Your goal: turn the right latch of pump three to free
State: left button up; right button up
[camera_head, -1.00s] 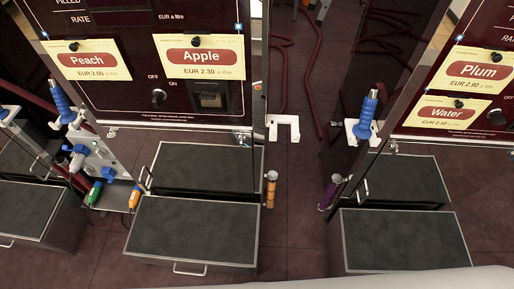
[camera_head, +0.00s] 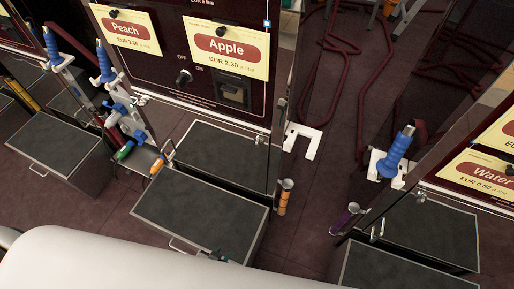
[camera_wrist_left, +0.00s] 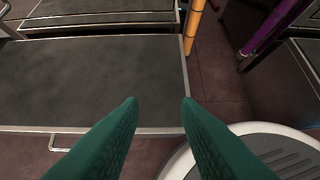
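I cannot pick out the right latch of pump three, and no pump number is readable. One pump cabinet carries the Peach sign (camera_head: 126,30) and the Apple sign (camera_head: 226,46). A second cabinet at the right carries the Water sign (camera_head: 482,176). Blue nozzles (camera_head: 104,62) hang at the cabinet sides, one more at the right (camera_head: 400,145). My left gripper shows in the left wrist view (camera_wrist_left: 159,101) as two green fingers, apart, with nothing between them. They are over the floor and the front edge of a dark step (camera_wrist_left: 85,75).
Dark-topped steps stand before the cabinets, one in front of Apple (camera_head: 205,205). An orange cylinder (camera_head: 284,197) and a purple cylinder (camera_head: 346,218) stand beside the gap between cabinets. White brackets (camera_head: 301,140) and dark red hoses (camera_head: 325,60) are there. Floor shows in the gap.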

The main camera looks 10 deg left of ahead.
pick_arm(q)
jog(key=w+d+r+t+h, duration=0.1)
jog(key=w+d+r+t, duration=0.3)
jog(key=w+r, duration=0.6)
jog(key=t+b, duration=0.2)
jog(key=t, duration=0.4)
send_near(256, 145)
jog(key=shift+h, duration=0.4)
jog(key=w, duration=0.5)
jog(key=w+d, duration=0.1)
jog(key=w, duration=0.2)
jog(key=shift+w+d+f, duration=0.1)
jog(key=shift+w+f, duration=0.1)
jog(key=shift+c, duration=0.3)
grip_shut()
